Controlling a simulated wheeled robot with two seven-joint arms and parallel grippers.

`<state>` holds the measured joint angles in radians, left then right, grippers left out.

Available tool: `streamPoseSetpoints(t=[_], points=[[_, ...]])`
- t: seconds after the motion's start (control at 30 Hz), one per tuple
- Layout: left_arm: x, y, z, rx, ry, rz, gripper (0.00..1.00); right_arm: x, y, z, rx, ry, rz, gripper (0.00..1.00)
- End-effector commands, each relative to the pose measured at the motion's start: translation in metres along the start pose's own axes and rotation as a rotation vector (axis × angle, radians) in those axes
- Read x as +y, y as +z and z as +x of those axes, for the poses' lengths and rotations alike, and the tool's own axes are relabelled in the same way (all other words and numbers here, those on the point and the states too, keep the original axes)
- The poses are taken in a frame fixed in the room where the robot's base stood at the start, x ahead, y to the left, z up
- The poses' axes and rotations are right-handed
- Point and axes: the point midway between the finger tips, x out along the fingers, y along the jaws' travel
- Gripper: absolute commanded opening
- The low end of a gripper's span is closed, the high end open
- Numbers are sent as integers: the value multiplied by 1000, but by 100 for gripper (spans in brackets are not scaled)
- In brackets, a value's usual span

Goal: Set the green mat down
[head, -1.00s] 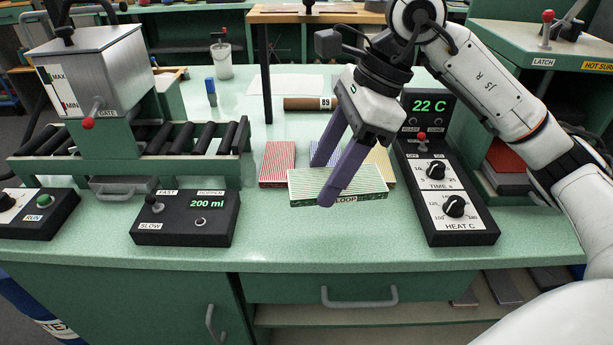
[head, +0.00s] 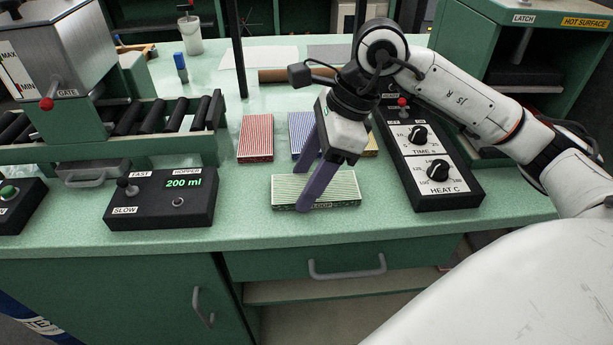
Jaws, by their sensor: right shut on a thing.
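The green-striped mat (head: 342,189), labelled LOOP on its front edge, lies flat and level at the front of the bench. My right gripper (head: 303,190) points down over it, its purple fingers shut across the mat's left half, one at the near edge and one at the far side. The mat is at or very close to the bench top; I cannot tell if it touches. My left gripper is not in view.
A red-striped mat (head: 256,138), a blue-striped mat (head: 300,135) and a partly hidden yellow mat (head: 371,142) lie behind. The hopper control box (head: 160,203) stands left, the heat control panel (head: 440,185) right. The bench's front strip (head: 300,228) is clear.

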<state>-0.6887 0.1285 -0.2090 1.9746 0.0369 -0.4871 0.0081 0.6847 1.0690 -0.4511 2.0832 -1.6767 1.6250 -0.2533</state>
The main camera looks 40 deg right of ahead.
Motion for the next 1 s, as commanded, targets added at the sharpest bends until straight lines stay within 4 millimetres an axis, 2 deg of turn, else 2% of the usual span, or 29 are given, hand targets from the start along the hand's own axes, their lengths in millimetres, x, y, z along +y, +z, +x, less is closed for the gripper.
streamPoseSetpoints(t=[0.23, 0.27, 0.37, 0.63, 0.77, 0.87, 1.0], points=[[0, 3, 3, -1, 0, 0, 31, 0, -1, 3, 0, 0, 0, 28], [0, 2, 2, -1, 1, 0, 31, 0, -1, 2, 0, 0, 0, 57], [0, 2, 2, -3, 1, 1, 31, 0, -1, 2, 0, 0, 0, 73], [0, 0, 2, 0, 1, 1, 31, 0, 0, 1, 0, 0, 0, 73], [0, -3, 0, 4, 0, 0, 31, -1, 1, -6, 0, -3, 0, 73], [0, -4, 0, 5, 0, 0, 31, -1, 1, -21, 0, -4, 0, 73], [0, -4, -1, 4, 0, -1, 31, -2, 1, -52, -2, -7, 0, 73]])
